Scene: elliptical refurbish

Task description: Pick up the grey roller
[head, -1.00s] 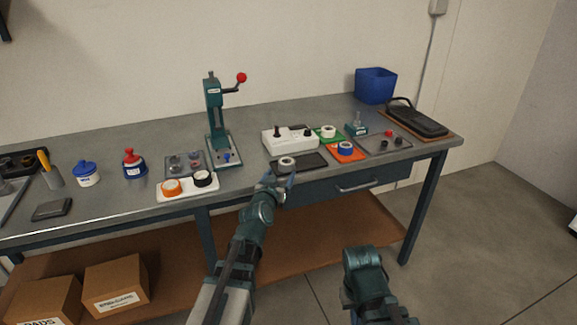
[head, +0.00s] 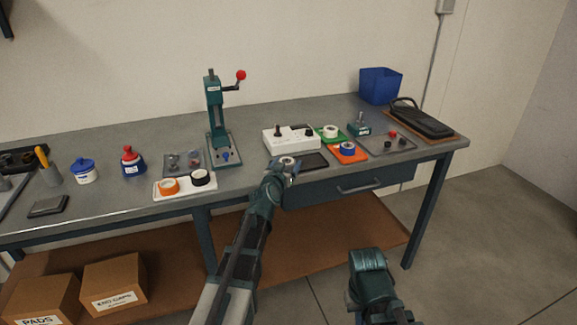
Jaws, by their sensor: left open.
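The grey roller (head: 288,160) is a small pale ring on the front edge of the bench, at the left part of a dark mat (head: 314,161). My left gripper (head: 285,167) is open and right at the roller, its fingers partly covering it. I cannot tell whether the fingers touch the roller. Only links of my right arm show at the bottom; its gripper is not in view.
A white control box (head: 290,138) stands just behind the roller. A green press (head: 217,125) and a white tray (head: 185,187) with orange and black rings are to the left.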

